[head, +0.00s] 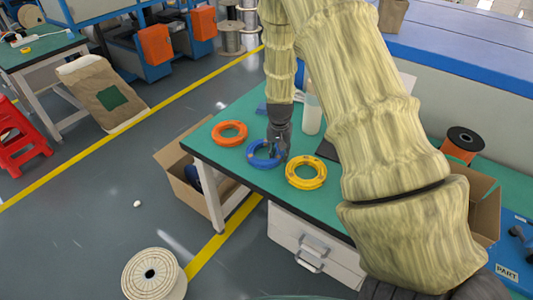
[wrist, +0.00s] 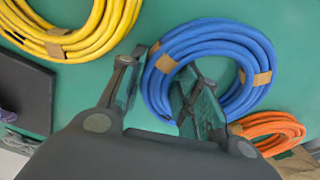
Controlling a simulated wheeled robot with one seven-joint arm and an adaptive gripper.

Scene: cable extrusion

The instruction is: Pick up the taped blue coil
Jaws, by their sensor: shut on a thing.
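The blue coil (head: 256,161) has brown tape bands and lies on the green table between the orange and yellow coils. My gripper (head: 278,154) points down at its right side in the head view. In the wrist view the fingers of my gripper (wrist: 160,70) straddle the left side of the blue coil (wrist: 252,42), one outside the ring and one inside. The gripper is shut on that section of the coil. I cannot see a clear gap between the coil and the table.
The orange coil (head: 229,133) lies to the left and the yellow coil (head: 305,172) to the right on the green table (head: 232,112). A whitish bottle (head: 311,115) stands behind my gripper. A dark flat thing (wrist: 24,92) lies near the yellow coil. An open cardboard box (head: 180,172) stands below the table's left edge.

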